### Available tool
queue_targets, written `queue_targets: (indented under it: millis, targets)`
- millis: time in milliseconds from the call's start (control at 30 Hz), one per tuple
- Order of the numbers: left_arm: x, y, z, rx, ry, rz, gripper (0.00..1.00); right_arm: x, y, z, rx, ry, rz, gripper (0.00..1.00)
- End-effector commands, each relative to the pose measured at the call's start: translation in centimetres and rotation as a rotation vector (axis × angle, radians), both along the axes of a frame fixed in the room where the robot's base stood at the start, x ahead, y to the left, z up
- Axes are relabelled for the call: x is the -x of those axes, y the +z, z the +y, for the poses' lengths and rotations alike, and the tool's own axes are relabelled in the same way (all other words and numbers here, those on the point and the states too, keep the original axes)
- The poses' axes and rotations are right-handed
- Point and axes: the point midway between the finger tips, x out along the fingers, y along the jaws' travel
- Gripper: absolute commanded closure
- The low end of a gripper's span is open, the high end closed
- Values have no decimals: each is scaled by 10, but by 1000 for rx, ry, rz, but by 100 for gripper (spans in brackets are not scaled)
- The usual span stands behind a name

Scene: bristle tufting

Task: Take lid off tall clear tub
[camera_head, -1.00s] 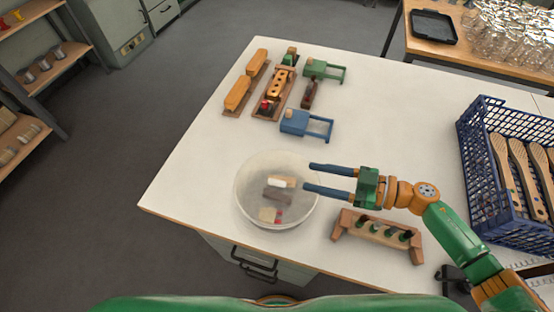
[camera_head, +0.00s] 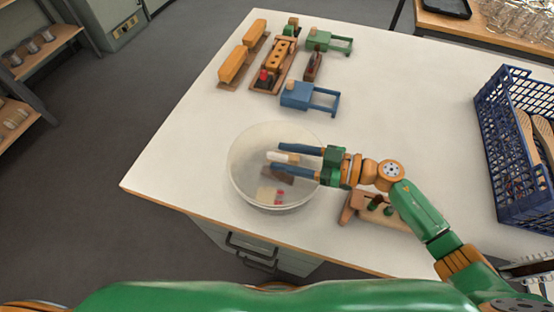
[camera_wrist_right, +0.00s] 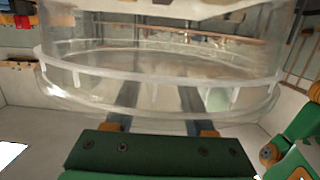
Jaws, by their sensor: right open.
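The tall clear tub (camera_head: 238,185) stands near the front edge of the white table. A white piece (camera_head: 283,157), a dark brown piece and a small red piece show through it. A clear, round lid rim (camera_wrist_right: 60,78) fills much of the right wrist view. My right gripper (camera_head: 276,162) comes in from the right, open, with its two blue fingers across the tub's top. In the right wrist view its fingers (camera_wrist_right: 158,98) show through the clear plastic. I cannot tell whether they touch the lid. My left gripper is not in view.
A wooden rack (camera_head: 378,213) stands close to the tub, under my right arm. A blue crate (camera_head: 520,150) with brush handles is at the right. A blue clamp-like tool (camera_head: 308,97) and several wooden pieces lie at the back left. The table between is clear.

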Motion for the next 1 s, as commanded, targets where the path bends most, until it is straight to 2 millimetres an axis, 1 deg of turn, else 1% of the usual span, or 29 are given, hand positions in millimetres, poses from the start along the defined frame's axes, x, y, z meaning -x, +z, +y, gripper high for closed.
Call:
queue_targets:
  millis: [167,267,300,367,400,767,867,967,1000]
  targets:
    - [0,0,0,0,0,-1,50,0,0,0,1,0,1,46]
    - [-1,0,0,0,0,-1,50,0,0,0,0,0,1,70]
    - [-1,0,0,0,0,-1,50,0,0,0,0,0,1,81]
    - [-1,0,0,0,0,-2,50,0,0,0,0,0,1,97]
    - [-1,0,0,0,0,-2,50,0,0,0,0,0,1,100]
    - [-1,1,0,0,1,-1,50,0,3,0,0,0,0,100]
    - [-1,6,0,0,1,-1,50,0,12,0,1,1,-2,100]
    - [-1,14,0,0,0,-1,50,0,31,0,2,1,-5,100]
    - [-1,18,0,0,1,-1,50,3,40,-1,3,3,-3,100]
